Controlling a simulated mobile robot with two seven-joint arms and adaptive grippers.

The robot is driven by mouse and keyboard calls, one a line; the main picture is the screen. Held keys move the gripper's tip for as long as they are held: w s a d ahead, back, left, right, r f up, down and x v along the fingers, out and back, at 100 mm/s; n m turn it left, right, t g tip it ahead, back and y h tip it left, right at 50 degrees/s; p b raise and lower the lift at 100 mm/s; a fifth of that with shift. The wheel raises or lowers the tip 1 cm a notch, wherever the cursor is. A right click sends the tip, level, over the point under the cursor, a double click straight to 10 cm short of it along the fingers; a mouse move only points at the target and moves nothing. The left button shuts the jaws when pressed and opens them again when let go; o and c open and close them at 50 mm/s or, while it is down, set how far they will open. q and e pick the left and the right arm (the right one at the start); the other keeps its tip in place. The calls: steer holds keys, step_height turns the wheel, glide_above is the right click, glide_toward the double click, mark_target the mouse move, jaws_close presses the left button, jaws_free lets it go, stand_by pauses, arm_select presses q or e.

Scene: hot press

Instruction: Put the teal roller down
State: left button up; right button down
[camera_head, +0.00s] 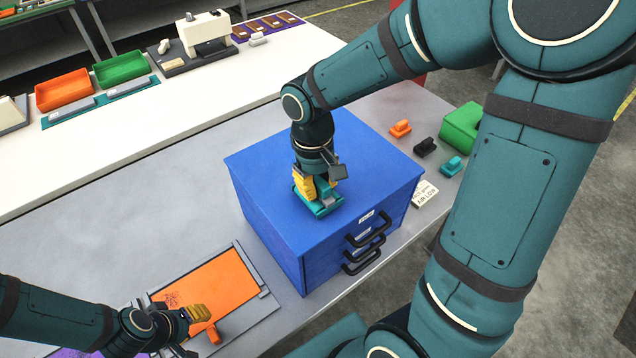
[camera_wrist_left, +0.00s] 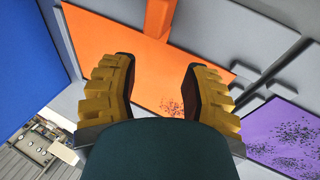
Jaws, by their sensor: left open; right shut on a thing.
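The teal roller (camera_head: 322,209) is between the yellow fingers of my right gripper (camera_head: 316,190), which is shut on it. It is at the top face of the blue drawer cabinet (camera_head: 270,165), towards the middle; I cannot tell whether it touches the top or is just above it. The fingers hide part of the roller. My left gripper (camera_head: 190,328) is open and empty above the orange plate (camera_head: 213,284) at the lower left. In the left wrist view, its two fingers (camera_wrist_left: 160,85) stand wide apart over the orange plate (camera_wrist_left: 145,60).
On the grey table, an orange roller (camera_head: 400,128), a black roller (camera_head: 425,147), a small teal roller-like piece (camera_head: 452,166) and a green block (camera_head: 461,127) stand right of the cabinet. An orange piece (camera_head: 213,334) is by my left gripper. Black drawer handles (camera_head: 367,232) stick out in front.

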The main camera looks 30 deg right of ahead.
arm_select(q)
steer(key=shift+s+f+b, duration=0.15)
steer(key=shift+f+b, duration=0.15)
steer(key=shift+f, duration=0.05)
arm_select(e)
steer(key=shift+s+f, duration=0.25)
steer(key=shift+f, duration=0.25)
steer(key=c, duration=1.1)
jaws_free()
steer(key=shift+c, duration=0.2)
arm_select(q)
steer(key=shift+a, duration=0.1)
arm_select(e)
steer(key=shift+o, duration=0.6)
steer(key=shift+a+f, duration=0.1)
steer(key=shift+f, duration=0.05)
